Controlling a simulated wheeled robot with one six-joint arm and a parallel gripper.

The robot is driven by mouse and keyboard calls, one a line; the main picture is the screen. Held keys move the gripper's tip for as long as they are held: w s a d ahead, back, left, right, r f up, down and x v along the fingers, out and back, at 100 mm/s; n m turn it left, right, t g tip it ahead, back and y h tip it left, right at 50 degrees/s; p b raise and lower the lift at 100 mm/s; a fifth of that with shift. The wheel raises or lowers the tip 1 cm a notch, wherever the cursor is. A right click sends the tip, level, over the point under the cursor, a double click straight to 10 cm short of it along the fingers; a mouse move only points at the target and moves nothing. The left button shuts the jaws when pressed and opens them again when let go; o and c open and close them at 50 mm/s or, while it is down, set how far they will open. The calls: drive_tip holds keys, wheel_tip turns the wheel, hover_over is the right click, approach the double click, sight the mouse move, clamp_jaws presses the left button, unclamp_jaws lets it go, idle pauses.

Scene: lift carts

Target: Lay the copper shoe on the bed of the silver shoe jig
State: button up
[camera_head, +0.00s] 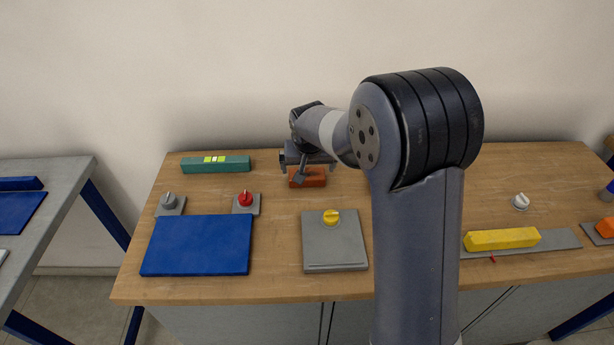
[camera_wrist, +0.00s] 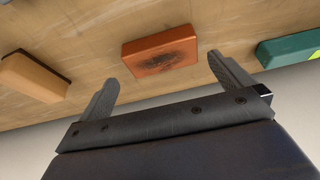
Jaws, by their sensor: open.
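The copper shoe (camera_head: 308,177) is a small orange-brown block with a dark smudged top, lying on the wooden bench near its back edge. In the wrist view the copper shoe (camera_wrist: 160,53) lies ahead of the gap between my fingers, apart from both. My gripper (camera_head: 308,165) is open and empty, just over or behind the shoe; the wrist view shows both fingers (camera_wrist: 165,82) spread. A grey plate (camera_head: 334,252) with a yellow knob at its back and a low front lip stands in front of the shoe; it looks like the silver shoe jig. Its bed is bare.
A green block (camera_head: 216,165) lies left of the shoe; a tan block (camera_wrist: 33,76) shows on its other side. A blue plate (camera_head: 197,245) with grey and red knobs is at left. A yellow bar (camera_head: 502,239) sits on a grey strip at right. My arm hides some bench.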

sight(307, 171)
drive_tip(key=x, duration=0.5)
drive_tip(key=shift+s+a+p, duration=0.1)
drive_tip(key=shift+p, duration=0.3)
drive_tip(key=c, duration=1.6)
drive_tip(key=shift+r, duration=0.2)
drive_tip(key=shift+c, duration=0.7)
drive_tip(key=shift+r, duration=0.1)
